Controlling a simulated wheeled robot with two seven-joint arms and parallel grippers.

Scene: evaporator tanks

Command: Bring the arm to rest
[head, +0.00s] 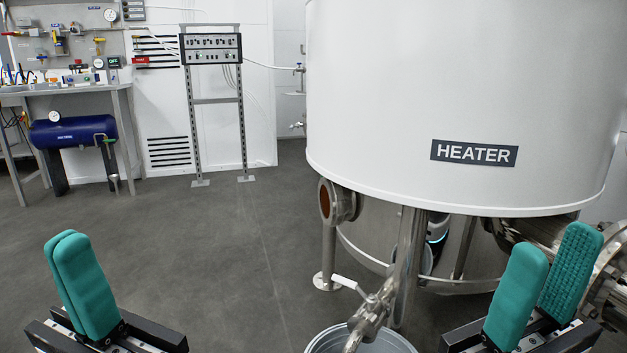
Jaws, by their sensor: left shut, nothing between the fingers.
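My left gripper (70,240) is at the lower left, its two teal fingers pressed together with nothing between them. It points up over the open grey floor. My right gripper (556,243) is at the lower right, its teal fingers apart and the ridged inner face of one showing. No object shows between them. It stands in front of the lower part of the white heater tank (450,80), and I cannot tell how far it is from the pipes behind it. Both arms are mostly out of view.
A metal valve (372,312) with a white handle hangs over a grey bucket (395,342) between my grippers. Flanged pipes (610,275) lie at the right. A control panel (212,48) on a stand, a workbench (60,88) and a blue tank (72,131) are farther back. The left floor is clear.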

